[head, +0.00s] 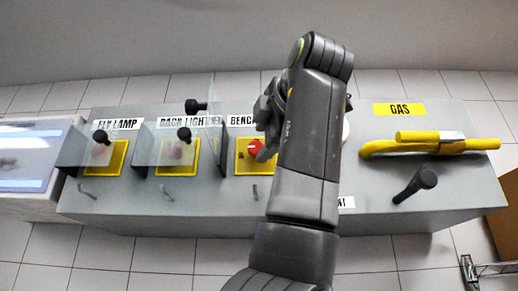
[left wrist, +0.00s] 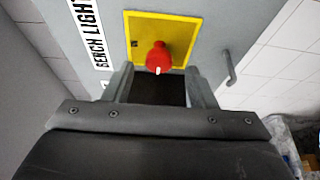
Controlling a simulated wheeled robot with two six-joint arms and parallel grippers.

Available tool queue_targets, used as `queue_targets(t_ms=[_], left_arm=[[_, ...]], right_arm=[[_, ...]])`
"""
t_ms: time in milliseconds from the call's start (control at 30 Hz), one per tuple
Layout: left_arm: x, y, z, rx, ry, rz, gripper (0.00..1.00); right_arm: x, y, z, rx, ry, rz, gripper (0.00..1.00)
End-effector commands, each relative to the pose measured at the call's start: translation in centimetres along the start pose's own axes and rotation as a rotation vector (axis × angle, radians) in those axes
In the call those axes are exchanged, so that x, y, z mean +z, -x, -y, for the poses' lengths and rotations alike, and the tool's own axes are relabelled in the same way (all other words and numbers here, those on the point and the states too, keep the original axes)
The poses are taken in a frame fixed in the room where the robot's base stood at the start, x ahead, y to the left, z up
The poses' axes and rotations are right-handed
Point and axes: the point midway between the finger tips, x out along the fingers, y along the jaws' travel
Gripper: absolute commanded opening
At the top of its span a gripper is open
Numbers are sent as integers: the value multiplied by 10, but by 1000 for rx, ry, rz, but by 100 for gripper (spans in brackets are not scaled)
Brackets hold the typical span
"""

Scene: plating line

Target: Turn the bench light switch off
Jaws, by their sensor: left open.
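The bench light switch is a red knob (head: 254,149) on a yellow plate (head: 242,166) under a partly hidden BENCH label (head: 242,120). In the left wrist view the red knob (left wrist: 158,57) has a small white mark on its lower side, and its yellow plate (left wrist: 180,28) is uncovered in front. My left gripper (head: 267,112) is over the bench light station, and my arm hides the right side of it. In the left wrist view my left gripper (left wrist: 158,88) is open, its fingers apart on either side below the knob, not closed on it. My right gripper is out of view.
Clear covers with black knobs stand over the fly lamp plate (head: 115,158) and rack light plate (head: 178,160). Another clear panel (head: 213,95) stands upright left of the bench plate.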

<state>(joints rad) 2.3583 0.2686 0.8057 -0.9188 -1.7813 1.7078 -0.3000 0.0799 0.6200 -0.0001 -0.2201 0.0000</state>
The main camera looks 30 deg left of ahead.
Motion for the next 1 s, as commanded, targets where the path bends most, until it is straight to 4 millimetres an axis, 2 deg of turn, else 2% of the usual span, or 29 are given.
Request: queue_targets(t_ms=[33,300,500,700,1000], left_arm=[[0,15,2,2,0,4,52],[0,82,1,2,-1,2,52],[0,119,0,1,-1,1,52],[0,135,0,-1,1,-1,52],[0,137,0,-1,1,-1,52]], right_arm=[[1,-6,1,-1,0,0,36],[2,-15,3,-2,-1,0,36],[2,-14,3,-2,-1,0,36],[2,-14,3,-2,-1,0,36],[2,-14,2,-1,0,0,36]])
